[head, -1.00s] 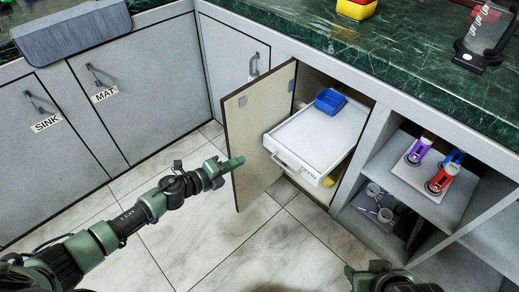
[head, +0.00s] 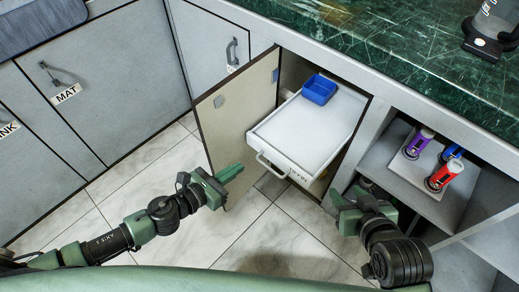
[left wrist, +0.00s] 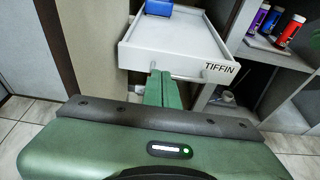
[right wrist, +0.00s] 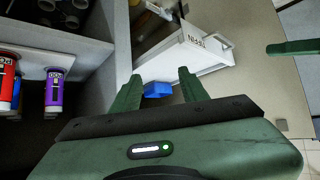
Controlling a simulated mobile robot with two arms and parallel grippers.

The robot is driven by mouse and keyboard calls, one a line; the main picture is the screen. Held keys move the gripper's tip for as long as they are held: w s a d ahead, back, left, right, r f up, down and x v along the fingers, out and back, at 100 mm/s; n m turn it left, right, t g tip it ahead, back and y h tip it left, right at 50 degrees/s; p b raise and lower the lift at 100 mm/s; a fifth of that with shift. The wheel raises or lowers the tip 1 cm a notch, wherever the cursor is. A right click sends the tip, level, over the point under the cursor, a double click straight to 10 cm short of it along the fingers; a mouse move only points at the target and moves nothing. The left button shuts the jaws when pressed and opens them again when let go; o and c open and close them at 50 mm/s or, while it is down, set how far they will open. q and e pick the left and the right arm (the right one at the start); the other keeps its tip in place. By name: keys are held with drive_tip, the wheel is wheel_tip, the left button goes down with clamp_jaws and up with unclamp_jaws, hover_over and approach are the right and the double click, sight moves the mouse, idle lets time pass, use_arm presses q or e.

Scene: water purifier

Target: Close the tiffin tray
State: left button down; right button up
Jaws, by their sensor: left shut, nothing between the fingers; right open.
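The white tiffin tray (head: 312,130) is pulled out of the open cabinet, with a handle (head: 271,163) on its front. A blue box (head: 319,90) sits on its far part. The tray also shows in the left wrist view (left wrist: 175,35), labelled TIFFIN, and in the right wrist view (right wrist: 195,52). My left gripper (head: 229,174) is shut and empty, in front of the tray and apart from it; its closed fingers show in the left wrist view (left wrist: 163,90). My right gripper (head: 348,202) is open and empty, just right of the tray front and nearer the camera.
The cabinet door (head: 238,118) stands open left of the tray. On the right, an open shelf (head: 455,197) holds purple, blue and red bottles (head: 440,175). The green countertop (head: 400,55) runs above. The tiled floor before the cabinets is clear.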

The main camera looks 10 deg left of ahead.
sight(267, 147)
use_arm(q)
drive_tip(key=x, duration=0.9)
drive_tip(key=shift+w+d+r+b, duration=0.15)
drive_tip(key=shift+w+r+b, duration=0.1)
drive_tip(key=shift+w+b, duration=0.05)
drive_tip(key=shift+w+d, duration=0.3)
drive_tip(key=shift+w, duration=0.1)
use_arm(e)
drive_tip(key=shift+w+a+r+t, duration=0.25)
drive_tip(key=shift+w+r+t, duration=0.15)
drive_tip(key=shift+w+r, duration=0.2)
drive_tip(key=shift+w+a+r+t, duration=0.2)
drive_tip(key=shift+w+r+t, duration=0.2)
drive_tip(key=shift+w+r, duration=0.15)
